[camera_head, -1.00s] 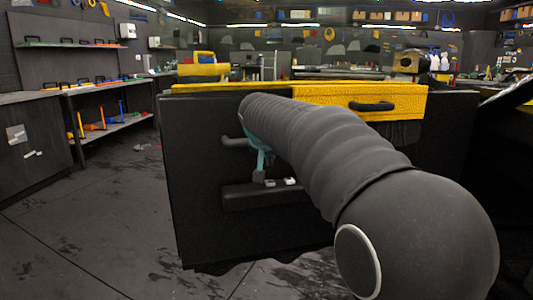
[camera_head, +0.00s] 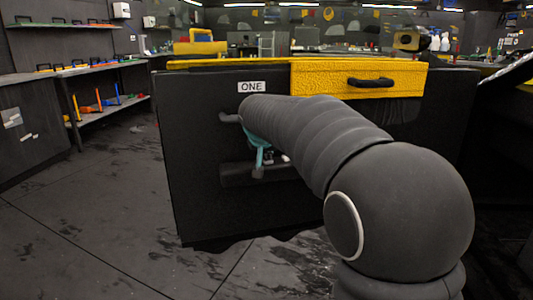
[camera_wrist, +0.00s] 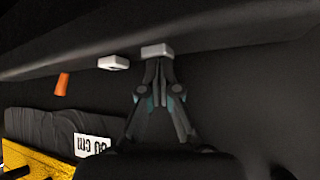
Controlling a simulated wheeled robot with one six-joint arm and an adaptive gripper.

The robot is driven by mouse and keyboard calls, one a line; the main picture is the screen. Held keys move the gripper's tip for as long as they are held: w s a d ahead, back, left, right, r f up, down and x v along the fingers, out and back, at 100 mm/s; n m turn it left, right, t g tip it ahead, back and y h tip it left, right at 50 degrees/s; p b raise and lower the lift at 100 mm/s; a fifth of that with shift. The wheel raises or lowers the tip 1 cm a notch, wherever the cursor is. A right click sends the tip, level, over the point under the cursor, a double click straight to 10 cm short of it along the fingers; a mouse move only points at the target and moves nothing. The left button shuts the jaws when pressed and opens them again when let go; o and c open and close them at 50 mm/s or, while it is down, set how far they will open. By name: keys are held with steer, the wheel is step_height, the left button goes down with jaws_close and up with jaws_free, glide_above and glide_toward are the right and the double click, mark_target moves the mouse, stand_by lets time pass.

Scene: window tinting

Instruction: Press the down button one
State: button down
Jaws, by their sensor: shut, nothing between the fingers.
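Two small white buttons sit on a dark control bar (camera_head: 238,174) on the front of the black cabinet. In the wrist view one button (camera_wrist: 157,50) is directly at my fingertips, and the other button (camera_wrist: 113,63) is to its left. My gripper (camera_wrist: 158,64) is shut and empty, its tip touching or very close to the first button. In the head view my gripper (camera_head: 260,164) is partly behind my arm, in front of the bar. The buttons are mostly hidden there. I see no up or down marks.
A yellow drawer (camera_head: 340,78) with a black handle (camera_head: 371,82) is at the cabinet's top right. A grey handle or knob (camera_head: 229,118) protrudes beside my arm.

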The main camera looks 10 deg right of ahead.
mark_target(266, 161)
steer(key=shift+s+f+b, duration=0.1)
steer(key=shift+f+b, duration=0.4)
steer(key=shift+f, duration=0.6)
step_height(266, 161, up, 6)
steer(key=p, duration=0.3)
steer(key=v, duration=0.9)
steer(key=shift+s+a, duration=0.15)
steer(key=shift+s, duration=0.1)
